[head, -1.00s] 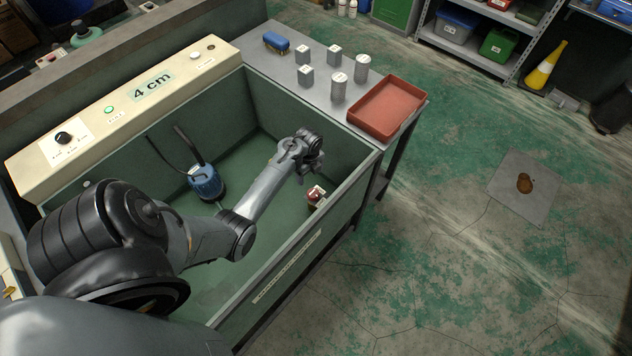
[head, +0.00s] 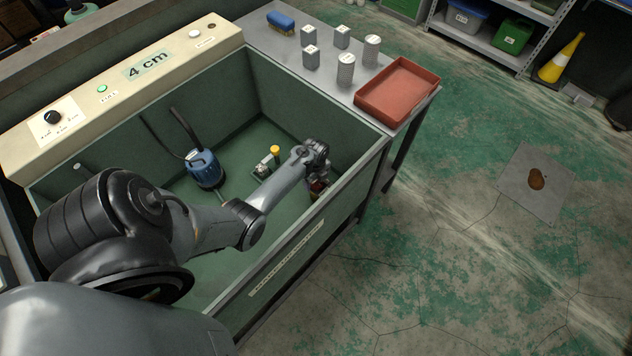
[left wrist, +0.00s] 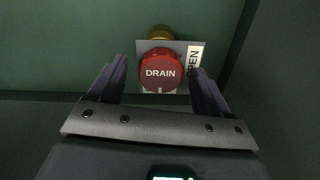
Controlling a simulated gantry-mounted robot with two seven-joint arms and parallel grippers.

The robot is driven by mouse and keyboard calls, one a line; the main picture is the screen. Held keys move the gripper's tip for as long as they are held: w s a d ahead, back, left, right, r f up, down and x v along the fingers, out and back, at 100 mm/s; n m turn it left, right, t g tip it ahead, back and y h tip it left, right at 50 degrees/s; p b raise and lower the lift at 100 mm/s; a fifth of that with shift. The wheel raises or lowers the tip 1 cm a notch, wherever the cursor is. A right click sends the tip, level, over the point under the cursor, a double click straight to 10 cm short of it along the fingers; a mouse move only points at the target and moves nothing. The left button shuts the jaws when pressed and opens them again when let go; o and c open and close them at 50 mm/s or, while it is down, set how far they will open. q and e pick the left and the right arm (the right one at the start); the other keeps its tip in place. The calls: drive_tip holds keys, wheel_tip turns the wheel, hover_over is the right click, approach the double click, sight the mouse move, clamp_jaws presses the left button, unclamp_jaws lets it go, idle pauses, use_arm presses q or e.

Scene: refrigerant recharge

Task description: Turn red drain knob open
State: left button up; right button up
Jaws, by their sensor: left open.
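The red drain knob (left wrist: 161,72), marked DRAIN, sits on a grey plate with an OPEN label (left wrist: 194,60) on its right in the left wrist view. A brass part (left wrist: 160,32) shows behind it. My left gripper (left wrist: 160,80) is open, with a finger on each side of the knob; I cannot tell whether they touch it. In the head view my left gripper (head: 318,165) is down inside the tank by its near right wall. The knob (head: 317,187) is partly hidden there behind the gripper. My right gripper is not in view.
The green tank's walls (head: 330,200) surround my arm. A blue pump (head: 205,168) and a yellow-capped fitting (head: 274,152) stand inside. A control panel (head: 130,75) reading 4 cm runs along the back. A red tray (head: 398,92) and several canisters stand on the side table.

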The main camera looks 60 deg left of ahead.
use_arm(q)
drive_tip(key=shift+f, duration=0.2)
drive_tip(key=c, duration=1)
drive_tip(key=shift+c, duration=0.2)
